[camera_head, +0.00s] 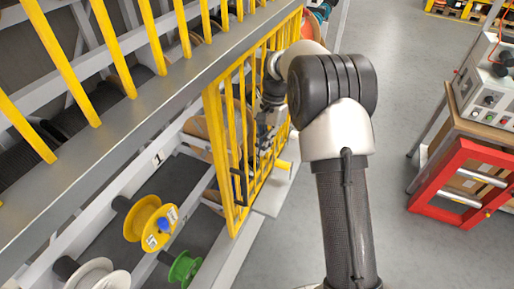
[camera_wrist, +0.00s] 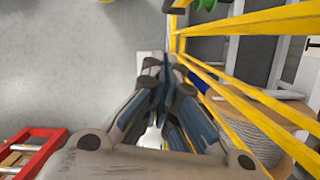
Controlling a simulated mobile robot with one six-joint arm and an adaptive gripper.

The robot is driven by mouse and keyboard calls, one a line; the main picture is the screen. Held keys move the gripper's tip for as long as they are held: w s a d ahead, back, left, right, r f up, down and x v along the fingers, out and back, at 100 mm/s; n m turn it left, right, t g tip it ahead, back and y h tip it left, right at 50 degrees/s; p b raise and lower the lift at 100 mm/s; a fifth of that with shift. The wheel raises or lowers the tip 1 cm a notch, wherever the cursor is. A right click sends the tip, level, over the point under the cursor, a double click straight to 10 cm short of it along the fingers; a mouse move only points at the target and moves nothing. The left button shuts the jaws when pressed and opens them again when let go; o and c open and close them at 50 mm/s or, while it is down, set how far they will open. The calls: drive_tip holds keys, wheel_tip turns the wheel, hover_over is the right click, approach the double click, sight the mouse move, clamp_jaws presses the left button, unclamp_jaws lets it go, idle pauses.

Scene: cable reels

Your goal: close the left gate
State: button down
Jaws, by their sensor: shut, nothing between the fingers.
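A yellow barred gate (camera_head: 229,170) stands at the right part of the rack front in the head view. The head view does not clearly show how far it is swung out. Its yellow bars (camera_wrist: 262,97) cross the right side of the wrist view. My gripper (camera_head: 258,143) is close beside the gate, partly hidden among its bars and by my arm. In the wrist view my gripper (camera_wrist: 168,62) has its fingers together, empty, next to a yellow upright of the gate. I cannot tell whether they touch.
The rack's lower left bay is uncovered, with a yellow reel (camera_head: 148,222), a green reel (camera_head: 184,268) and a white reel (camera_head: 98,276). A red frame (camera_head: 432,190) and a control box (camera_head: 487,88) stand at the right. Grey floor (camera_head: 400,255) between is clear.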

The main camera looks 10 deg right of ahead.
drive_tip(key=s+a+f, duration=0.4)
drive_tip(key=f, duration=0.4)
drive_tip(key=shift+a+f, duration=0.2)
drive_tip(key=shift+a, duration=0.05)
drive_tip(key=shift+s, duration=0.15)
